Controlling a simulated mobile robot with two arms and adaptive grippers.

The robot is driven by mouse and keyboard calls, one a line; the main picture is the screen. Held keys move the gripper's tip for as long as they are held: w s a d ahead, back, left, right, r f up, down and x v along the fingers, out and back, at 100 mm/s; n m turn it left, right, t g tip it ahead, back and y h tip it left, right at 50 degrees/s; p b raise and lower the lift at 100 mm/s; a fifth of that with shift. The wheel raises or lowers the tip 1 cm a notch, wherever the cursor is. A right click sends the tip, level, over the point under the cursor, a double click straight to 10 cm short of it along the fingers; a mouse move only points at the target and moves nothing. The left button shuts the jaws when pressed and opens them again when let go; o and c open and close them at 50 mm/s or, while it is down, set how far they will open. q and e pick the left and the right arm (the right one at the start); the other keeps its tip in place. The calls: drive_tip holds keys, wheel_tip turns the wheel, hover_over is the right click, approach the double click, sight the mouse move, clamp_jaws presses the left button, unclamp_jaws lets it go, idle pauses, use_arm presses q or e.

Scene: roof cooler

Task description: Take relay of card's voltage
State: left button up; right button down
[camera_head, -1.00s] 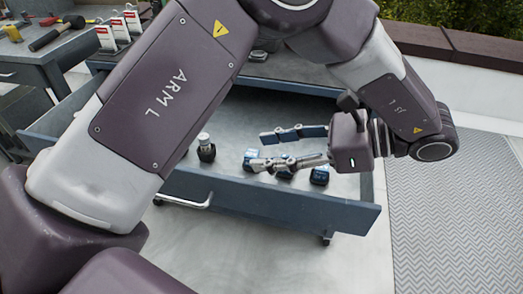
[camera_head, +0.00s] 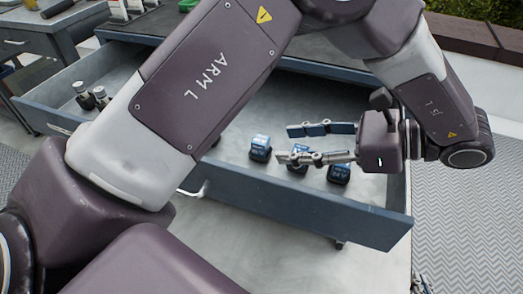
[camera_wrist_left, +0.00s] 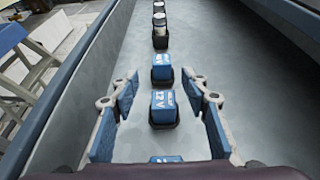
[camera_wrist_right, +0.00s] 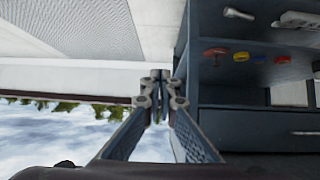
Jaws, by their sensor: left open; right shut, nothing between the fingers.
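Blue-topped relays with dark bases stand in a row in the open drawer (camera_head: 230,195): a left one (camera_head: 260,148), a middle one (camera_head: 297,167) partly behind a finger, and a right one (camera_head: 339,174). My left gripper (camera_head: 306,144) is open above the row. In the left wrist view the fingers flank a relay (camera_wrist_left: 163,108) reading 12V, with no clear contact; another relay (camera_wrist_left: 162,72) stands beyond and a third (camera_wrist_left: 166,159) is cut off near the wrist. My right gripper (camera_wrist_right: 160,76) is shut and empty, away from the relays. The card's writing is not readable.
Dark cylinders with pale tops (camera_head: 85,94) stand at the drawer's left end. Red-and-white cards (camera_head: 118,10) are partly visible at the top left. The drawer's front wall (camera_head: 330,217) rises near the relays.

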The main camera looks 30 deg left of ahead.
sight(265, 140)
use_arm(q)
drive_tip(key=x, duration=0.3)
drive_tip(key=shift+b, duration=0.35)
drive_tip(key=x, duration=0.2)
drive_tip(key=r+b+x, duration=0.1)
drive_tip(key=x, duration=0.1)
drive_tip(key=shift+a+f, duration=0.2)
drive_tip(key=shift+a, duration=0.4)
clamp_jaws()
use_arm(e)
drive_tip(key=w+a+r+t+y, duration=0.1)
drive_tip(key=w+r+t, duration=0.4)
drive_tip(key=r, duration=0.5)
drive_tip(key=shift+a+y, duration=0.3)
drive_tip(key=shift+a, duration=0.45)
